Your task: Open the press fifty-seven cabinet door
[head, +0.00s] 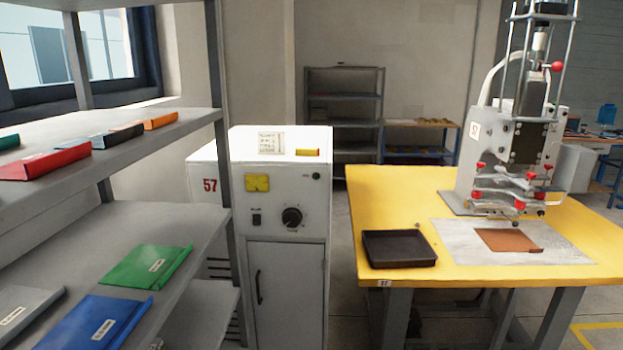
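The white press cabinet (280,194) stands left of centre in the head view, with a red "57" (210,185) on its left side. Its door (290,298) is on the lower front and looks shut. A dark vertical handle (259,287) is near the door's left edge. The lower end of the door is cut off by the picture's bottom edge. Above the door are a dark knob (292,217), a small black switch (257,220) and a yellow label (257,183). My gripper is not in view.
A grey shelf rack (190,235) with coloured binders stands close on the left and overlaps the cabinet's left side. A yellow table (385,200) with a black tray (399,249) and a press machine (515,150) stands right. A narrow floor gap (343,270) separates cabinet and table.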

